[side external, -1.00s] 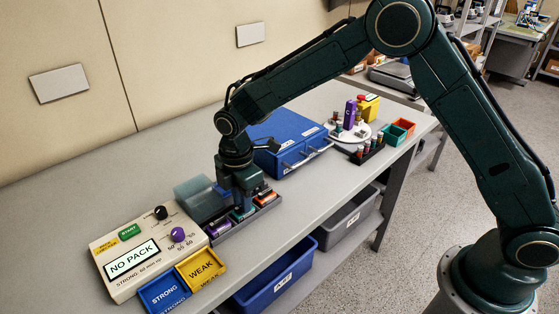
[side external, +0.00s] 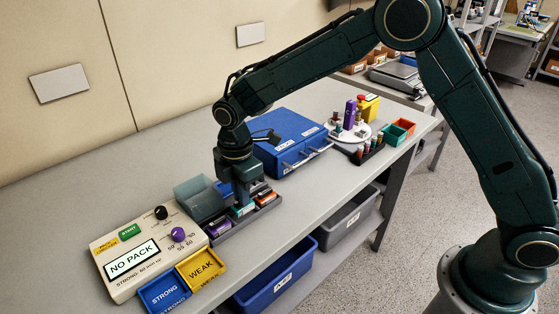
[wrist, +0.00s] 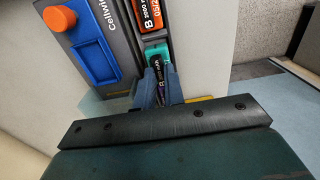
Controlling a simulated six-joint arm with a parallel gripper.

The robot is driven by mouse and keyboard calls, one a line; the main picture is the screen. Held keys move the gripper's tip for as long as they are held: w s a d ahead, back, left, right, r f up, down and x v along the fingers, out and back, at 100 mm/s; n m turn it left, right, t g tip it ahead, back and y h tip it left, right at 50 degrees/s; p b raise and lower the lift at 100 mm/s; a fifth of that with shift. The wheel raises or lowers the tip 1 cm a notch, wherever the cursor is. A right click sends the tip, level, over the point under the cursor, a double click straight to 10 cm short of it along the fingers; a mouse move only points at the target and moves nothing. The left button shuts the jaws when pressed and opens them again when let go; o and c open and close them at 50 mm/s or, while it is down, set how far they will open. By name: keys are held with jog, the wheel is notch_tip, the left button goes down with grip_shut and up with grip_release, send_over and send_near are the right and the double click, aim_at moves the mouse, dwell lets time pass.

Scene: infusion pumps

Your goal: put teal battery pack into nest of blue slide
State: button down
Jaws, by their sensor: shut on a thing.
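The teal battery pack (wrist: 156,52) is between the fingers of my gripper (wrist: 158,88) in the wrist view; its far end shows past the fingertips. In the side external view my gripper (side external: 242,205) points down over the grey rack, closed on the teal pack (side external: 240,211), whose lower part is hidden. I cannot tell whether the pack is clear of its slot. The blue slide (wrist: 95,48), with an empty-looking recess, is left of the pack in the wrist view, on a dark unit with an orange knob (wrist: 60,18). It is mostly hidden from the side.
A purple pack (side external: 217,227) and orange packs (side external: 267,196) stand beside my gripper in the rack. The tester reading NO PACK (side external: 132,262), blue STRONG tray (side external: 164,293) and yellow WEAK tray (side external: 202,269) are left. A blue case (side external: 285,135) is behind.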

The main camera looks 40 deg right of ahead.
jog(key=shift+r, duration=2.1)
jog(key=shift+r, duration=0.7)
notch_tip(320, 180, up, 7)
jog(key=w+d+t, duration=0.2)
jog(key=w, duration=0.6)
jog(key=shift+f, duration=2.7)
jog(key=shift+f, duration=0.15)
jog(key=shift+a+f, duration=0.1)
jog(key=shift+f, duration=2.25)
jog(key=shift+f, duration=1.05)
